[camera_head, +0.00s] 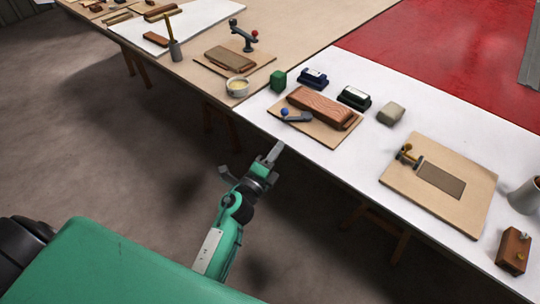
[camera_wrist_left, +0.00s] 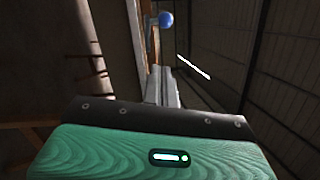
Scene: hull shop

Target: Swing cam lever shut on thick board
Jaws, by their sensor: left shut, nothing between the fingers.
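A thick brown board (camera_head: 322,106) lies on a small plywood base (camera_head: 318,134) on the white table top. A grey cam lever (camera_head: 298,117) with a blue knob (camera_head: 285,112) sits at the board's near side, its knob end pointing left. Whether the cam touches the board I cannot tell. My left gripper (camera_head: 276,149) is shut and empty, just off the table's near edge, below and apart from the knob. In the left wrist view the shut fingers (camera_wrist_left: 162,84) point up toward the blue knob (camera_wrist_left: 166,19). My right gripper is not in view.
A green block (camera_head: 279,80), blue (camera_head: 313,77) and dark (camera_head: 354,97) tools and a beige block (camera_head: 391,113) stand around the base. A plywood plate (camera_head: 460,207) with a brass clamp (camera_head: 408,155) lies right.

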